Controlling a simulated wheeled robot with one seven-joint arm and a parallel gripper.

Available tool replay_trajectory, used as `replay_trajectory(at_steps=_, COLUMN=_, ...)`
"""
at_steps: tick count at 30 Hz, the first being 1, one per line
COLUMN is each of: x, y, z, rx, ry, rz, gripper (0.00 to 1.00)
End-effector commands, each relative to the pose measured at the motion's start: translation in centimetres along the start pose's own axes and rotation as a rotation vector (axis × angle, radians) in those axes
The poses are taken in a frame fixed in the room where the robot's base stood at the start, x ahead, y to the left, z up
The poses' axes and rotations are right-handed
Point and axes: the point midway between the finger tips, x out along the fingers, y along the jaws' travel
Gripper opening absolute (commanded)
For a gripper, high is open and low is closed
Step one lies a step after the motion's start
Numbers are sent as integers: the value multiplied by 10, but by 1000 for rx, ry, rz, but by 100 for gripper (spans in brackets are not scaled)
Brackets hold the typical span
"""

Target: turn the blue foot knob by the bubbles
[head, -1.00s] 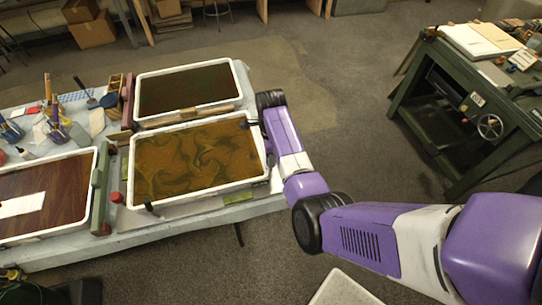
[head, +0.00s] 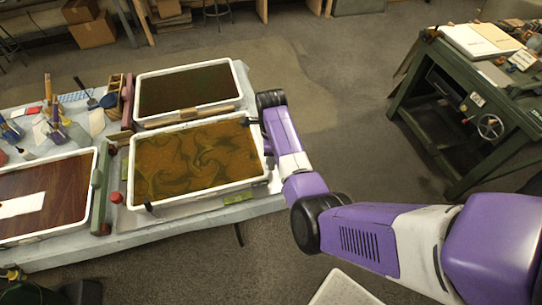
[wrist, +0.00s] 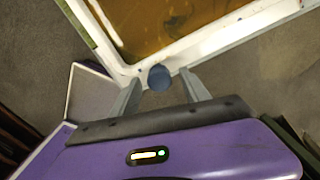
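The blue foot knob (wrist: 159,77) shows in the wrist view as a round dark-blue cap. It sits just outside a corner of a white-rimmed tray (wrist: 205,42) of amber liquid. My gripper (wrist: 161,80) is open, with one grey finger on either side of the knob and a visible gap at each side. In the head view, my arm reaches to the right side of the tray with golden swirls (head: 140,203). The knob cannot be made out there. No bubbles can be picked out clearly.
A dark-liquid tray (head: 243,85) stands behind the swirled one. A brown tray (head: 92,190) is at the left, with a red knob (head: 116,198) nearby. Brushes and jars crowd the table's left. A green bench (head: 455,168) stands right, with clear floor between.

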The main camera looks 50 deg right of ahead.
Motion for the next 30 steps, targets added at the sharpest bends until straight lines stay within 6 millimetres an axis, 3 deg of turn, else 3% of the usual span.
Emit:
replay_trajectory(at_steps=10, x=-4, y=0, z=0, rx=-1, ry=0, rz=0, gripper=54)
replay_trajectory(at_steps=21, x=-60, y=0, z=0, rx=0, ry=-1, rz=-2, gripper=54)
replay_trajectory(at_steps=30, x=-78, y=0, z=0, rx=-1, ry=0, rz=1, gripper=54)
